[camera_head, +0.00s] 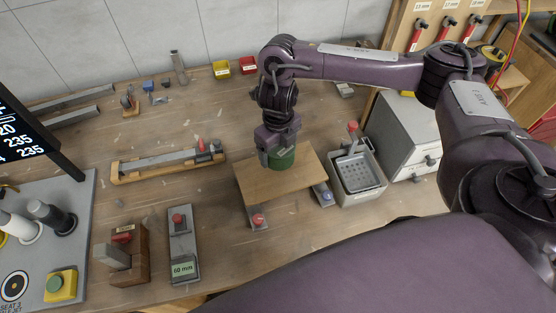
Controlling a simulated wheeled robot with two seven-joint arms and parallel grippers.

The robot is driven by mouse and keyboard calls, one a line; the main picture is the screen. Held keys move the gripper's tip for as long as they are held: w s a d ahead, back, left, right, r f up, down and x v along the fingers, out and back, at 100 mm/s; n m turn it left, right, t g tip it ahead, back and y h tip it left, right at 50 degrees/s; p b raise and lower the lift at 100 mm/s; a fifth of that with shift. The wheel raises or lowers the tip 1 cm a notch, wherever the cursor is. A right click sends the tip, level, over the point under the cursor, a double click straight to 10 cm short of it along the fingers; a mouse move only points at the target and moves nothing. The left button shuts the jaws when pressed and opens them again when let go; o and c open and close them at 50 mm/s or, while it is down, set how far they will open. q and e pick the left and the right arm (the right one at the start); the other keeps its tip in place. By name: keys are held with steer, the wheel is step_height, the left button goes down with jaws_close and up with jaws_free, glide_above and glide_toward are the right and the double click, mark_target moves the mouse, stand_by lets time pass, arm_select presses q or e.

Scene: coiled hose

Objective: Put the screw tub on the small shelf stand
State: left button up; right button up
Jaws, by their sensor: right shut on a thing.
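The screw tub (282,158) is a small green round tub. It is at the middle of the picture, over the far part of the small shelf stand (252,186), a wooden board raised on grey supports. My right gripper (277,150) points down from above and is shut on the tub. The tub looks upright. I cannot tell whether its bottom touches the board. The gripper partly hides the tub's top and left side. My left gripper is not in view.
A grey box with a basket tray (360,173) stands close to the right of the stand. A grey drawer cabinet (404,135) is beyond it. A long clamp on a wooden base (165,166) lies left. A 60 mm gauge (183,245) lies front left. Yellow and red bins (221,70) stand behind.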

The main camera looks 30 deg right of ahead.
step_height(320, 180, down, 4)
steer(key=shift+a+f+b, duration=0.1)
steer(key=shift+f+b, duration=0.05)
steer(key=shift+b, duration=0.4)
steer(key=shift+w+f, duration=0.1)
steer(key=shift+f, duration=0.2)
steer(key=shift+f, duration=0.2)
steer(key=o, duration=1.8)
steer(key=shift+c, duration=0.2)
steer(key=shift+r, duration=0.1)
steer(key=shift+r, duration=0.45)
step_height(320, 180, up, 10)
steer(key=shift+f+p, duration=0.25)
steer(key=shift+p, duration=0.75)
steer(key=shift+r, duration=0.9)
